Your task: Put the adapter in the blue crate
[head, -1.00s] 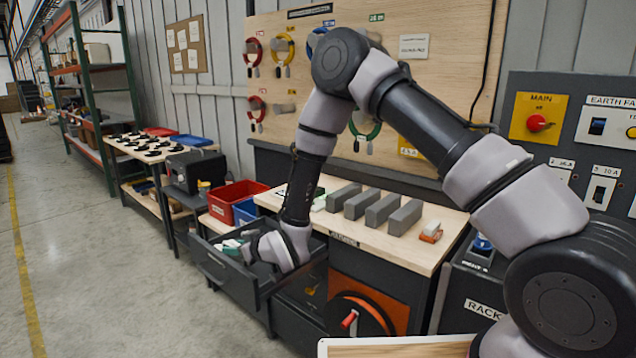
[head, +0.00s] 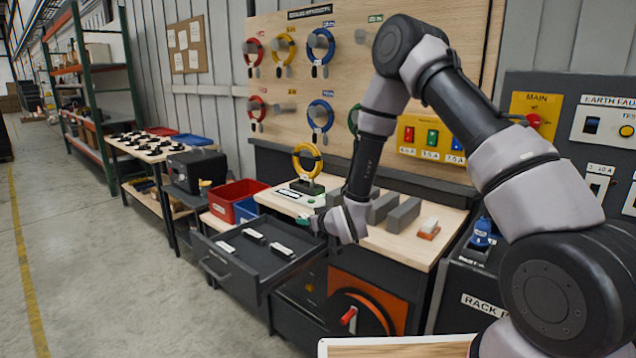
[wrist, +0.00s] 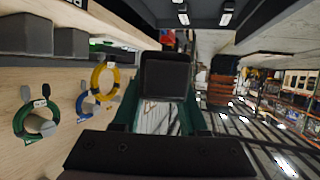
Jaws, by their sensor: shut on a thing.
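My gripper (head: 312,220) is shut on a dark block, which I take to be the adapter (wrist: 165,76). In the wrist view it sits between the green fingers. In the head view the gripper is above the right side of the open drawer, by the bench's front edge, and the held thing is mostly hidden. The blue crate (head: 246,211) stands left of the bench, beside the red crate, to the left of and beyond my gripper. Its inside is mostly out of sight.
The open drawer (head: 222,268) holds a few dark and white pieces. The red crate (head: 229,195) stands against the blue one. A yellow ring (head: 307,160) on a dark base and several grey blocks (head: 403,216) stand on the bench (head: 395,246). The floor at left is clear.

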